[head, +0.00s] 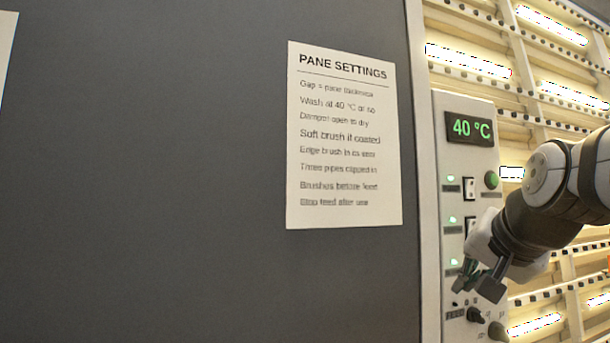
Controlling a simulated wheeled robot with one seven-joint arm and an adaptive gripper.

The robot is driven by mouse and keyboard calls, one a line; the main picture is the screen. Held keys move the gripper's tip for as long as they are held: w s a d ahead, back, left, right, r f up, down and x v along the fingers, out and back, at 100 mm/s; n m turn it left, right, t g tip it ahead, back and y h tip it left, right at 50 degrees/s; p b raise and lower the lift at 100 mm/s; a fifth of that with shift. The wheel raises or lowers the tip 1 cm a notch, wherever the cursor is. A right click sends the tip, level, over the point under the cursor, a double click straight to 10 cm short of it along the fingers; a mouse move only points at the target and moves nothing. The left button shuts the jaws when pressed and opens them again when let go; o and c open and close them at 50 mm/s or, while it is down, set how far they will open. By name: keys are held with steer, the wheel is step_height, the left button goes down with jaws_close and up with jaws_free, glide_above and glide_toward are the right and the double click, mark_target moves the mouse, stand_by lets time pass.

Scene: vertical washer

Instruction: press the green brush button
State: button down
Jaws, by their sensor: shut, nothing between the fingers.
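A control panel (456,205) stands upright at the right in the head view. A round green button (491,180) sits on its right side, below the display; its label is too small to read, so I cannot tell if it is the brush button. My gripper (477,286) is shut and empty, in front of the lower panel, below that green button and apart from it in the picture. The gripper and wrist hide part of the panel's lower right side, and any button there. I cannot tell whether the fingertips touch the panel.
A green-lit display (470,129) reads 40 °C. Small green lamps (452,220) run down the panel's left, beside switches (469,188). A dark knob (475,315) is below my gripper. A paper sign (345,135) hangs on the grey wall (180,180). Lit racks stand at the right.

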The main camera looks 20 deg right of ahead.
mark_target(494, 180)
steer(key=s+d+r+m+h+p, duration=0.1)
steer(key=s+d+r+m+h, duration=0.1)
steer(key=d+r, duration=0.6)
steer(key=s+d+r+m+t+h+p, duration=0.1)
steer(key=d+r+m+h, duration=0.3)
steer(key=d+r, duration=0.5)
steer(key=shift+s+d+r+m+h+p, duration=0.2)
steer(key=shift+s+d+m+h+p, duration=0.15)
steer(key=shift+s+d+m, duration=0.55)
steer(key=shift+w+d, duration=0.15)
steer(key=shift+w, duration=0.1)
steer(key=w+b, duration=0.3)
steer(key=w, duration=0.5)
steer(key=shift+w+a, duration=0.35)
steer(key=shift+a, duration=0.05)
steer(key=shift+w+b, duration=0.3)
steer(key=shift+w, duration=0.1)
